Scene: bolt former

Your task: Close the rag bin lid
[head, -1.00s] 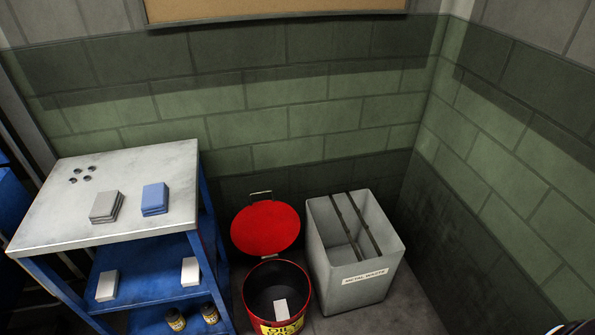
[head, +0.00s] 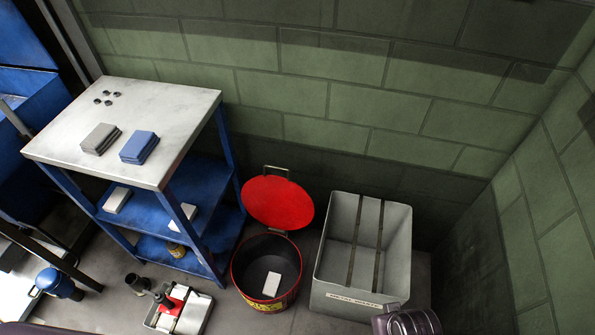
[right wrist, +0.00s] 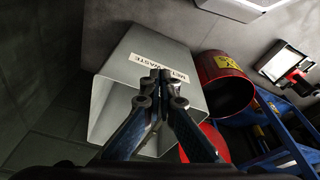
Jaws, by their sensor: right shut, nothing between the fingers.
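The red rag bin (head: 246,277) stands on the floor in the head view, with a white block-like item (head: 272,284) inside. Its round red lid (head: 278,203) is open, tipped back at the far side with a handle on its far edge. In the right wrist view the bin (right wrist: 222,68) lies to the right of my gripper, and part of the lid (right wrist: 204,144) shows below it. My right gripper (right wrist: 160,74) is shut and empty, in front of the grey metal waste bin and apart from the rag bin. My left gripper is not in view.
The grey metal waste bin (head: 332,290) stands right beside the rag bin. A blue cart with a pale top (head: 150,95) stands to the left, with stacked cloths on it. A tray with a red-and-black tool (head: 196,318) lies on the floor nearer to me.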

